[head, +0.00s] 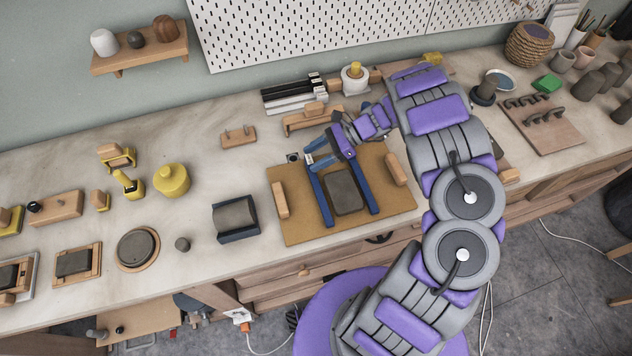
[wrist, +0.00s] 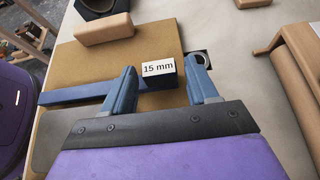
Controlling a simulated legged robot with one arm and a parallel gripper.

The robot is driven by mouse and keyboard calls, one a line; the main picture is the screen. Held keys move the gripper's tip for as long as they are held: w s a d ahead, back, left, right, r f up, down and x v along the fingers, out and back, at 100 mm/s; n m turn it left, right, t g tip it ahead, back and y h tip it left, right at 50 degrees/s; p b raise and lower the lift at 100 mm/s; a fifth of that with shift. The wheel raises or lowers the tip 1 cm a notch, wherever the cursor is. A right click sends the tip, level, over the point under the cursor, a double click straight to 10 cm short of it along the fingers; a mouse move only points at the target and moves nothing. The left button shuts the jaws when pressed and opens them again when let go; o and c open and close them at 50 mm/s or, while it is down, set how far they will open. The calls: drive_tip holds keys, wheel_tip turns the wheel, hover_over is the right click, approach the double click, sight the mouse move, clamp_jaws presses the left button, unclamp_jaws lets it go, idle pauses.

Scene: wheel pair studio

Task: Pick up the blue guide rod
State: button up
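Two long blue bars lie on a tan board at either side of a dark grey pad (head: 346,192). The left bar, the blue guide rod (head: 321,196), runs to an end block labelled "15 mm". In the wrist view the rod (wrist: 72,95) passes behind the left finger, and the label block (wrist: 159,73) shows between the fingers. The other bar (head: 364,192) is partly hidden by my gripper at its far end. My gripper (head: 310,158) is open at the rod's far end, its fingers apart; contact cannot be told. It also shows in the wrist view (wrist: 164,68).
The tan board (head: 297,233) carries wooden blocks at left (head: 281,201) and right (head: 396,169). A dark ring (wrist: 201,58) sits by the right finger. A wooden rack (head: 313,118) stands behind. A grey-topped blue block (head: 236,218) is to the left.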

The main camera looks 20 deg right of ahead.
drive_tip(key=c, duration=0.9)
drive_tip(key=shift+r, duration=0.15)
